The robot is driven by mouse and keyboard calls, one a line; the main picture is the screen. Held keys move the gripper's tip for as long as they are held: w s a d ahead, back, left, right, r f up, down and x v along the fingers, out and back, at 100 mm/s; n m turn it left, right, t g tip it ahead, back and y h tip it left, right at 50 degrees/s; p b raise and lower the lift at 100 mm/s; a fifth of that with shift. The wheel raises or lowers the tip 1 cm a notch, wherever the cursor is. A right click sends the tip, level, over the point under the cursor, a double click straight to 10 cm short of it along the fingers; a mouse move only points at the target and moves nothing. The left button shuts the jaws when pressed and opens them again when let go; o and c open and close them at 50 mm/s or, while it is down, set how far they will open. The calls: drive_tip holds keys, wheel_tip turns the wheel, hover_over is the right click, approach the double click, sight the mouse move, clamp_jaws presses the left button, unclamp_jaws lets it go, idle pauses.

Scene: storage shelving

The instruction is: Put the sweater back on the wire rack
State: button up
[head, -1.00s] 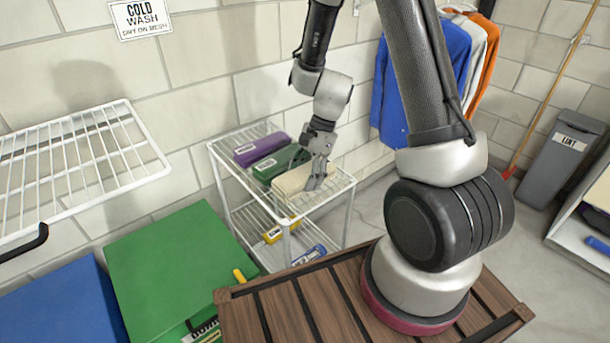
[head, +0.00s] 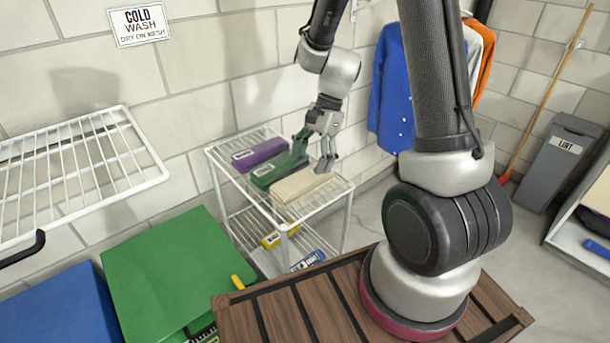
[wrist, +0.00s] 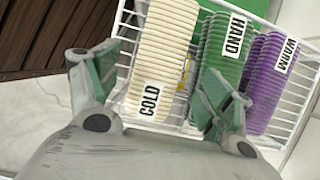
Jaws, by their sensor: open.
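The cream ribbed folded sweater (head: 302,186), labelled COLD, lies flat on the top shelf of the white wire cart (head: 350,186). It also shows in the wrist view (wrist: 165,45), beside a green sweater (head: 279,168) labelled HAND (wrist: 222,50) and a purple one (head: 259,154) labelled WARM (wrist: 272,85). My gripper (head: 315,156) is open and empty just above the cream sweater. In the wrist view its fingers (wrist: 153,88) are spread on either side of the cream sweater's near end, the right one overlapping the green sweater.
A wall-mounted white wire rack (head: 150,181) stands empty at the left, below a sign (head: 139,24) reading COLD WASH DRY ON MESH. Below are a green box (head: 165,265) and a blue box (head: 60,305). The cart's lower shelf holds a yellow item (head: 277,238) and a blue item (head: 308,260).

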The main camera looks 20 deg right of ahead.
drive_tip(key=s+d+r+n+t+h, duration=0.1)
drive_tip(key=s+d+r+n, duration=0.15)
drive_tip(key=r, duration=0.55)
drive_tip(key=s+d+r+n+t, duration=0.1)
drive_tip(key=s+d+r+n, duration=0.15)
drive_tip(key=r, duration=0.45)
drive_tip(key=s+d+r+n+t+h, duration=0.1)
drive_tip(key=s+d+r+n+t, duration=0.1)
drive_tip(key=s, duration=0.5)
drive_tip(key=s+d+r+n+t+h, duration=0.1)
drive_tip(key=s+d+r+n+h, duration=0.1)
drive_tip(key=s+r+n, duration=0.3)
drive_tip(key=shift+s+d+n+t, duration=0.35)
drive_tip(key=shift+s+n, duration=0.5)
drive_tip(key=shift+n, duration=0.35)
drive_tip(key=shift+r, duration=0.1)
